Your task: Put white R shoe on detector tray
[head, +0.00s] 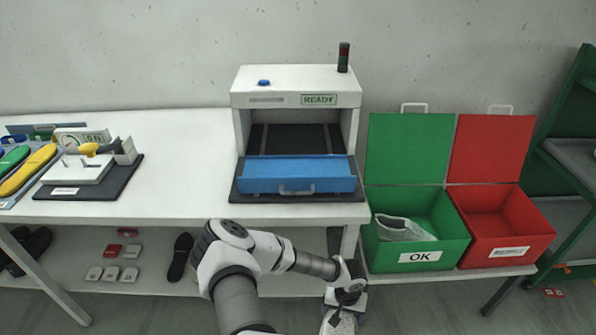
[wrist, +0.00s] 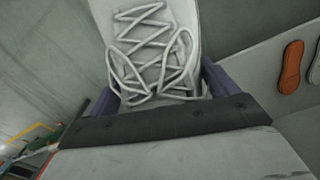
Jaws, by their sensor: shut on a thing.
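My gripper (head: 345,298) is low in front of the white table, at the bottom of the head view. It is shut on a white shoe (head: 338,322), which shows only in part there. In the wrist view the white shoe (wrist: 150,45) fills the upper middle, its laces facing the camera, with purple-grey fingers on both sides. I cannot read an R mark on it. The blue detector tray (head: 297,185) with a grey handle sits at the mouth of the white detector (head: 296,90), whose sign reads READY. The tray's inside looks empty from here.
A green OK bin (head: 390,253) holding a whitish shoe-like item (head: 403,229) and a red bin (head: 497,258) stand open on the right. Insoles and a tool stand (head: 85,165) are at the table's left. The table between stand and detector is clear.

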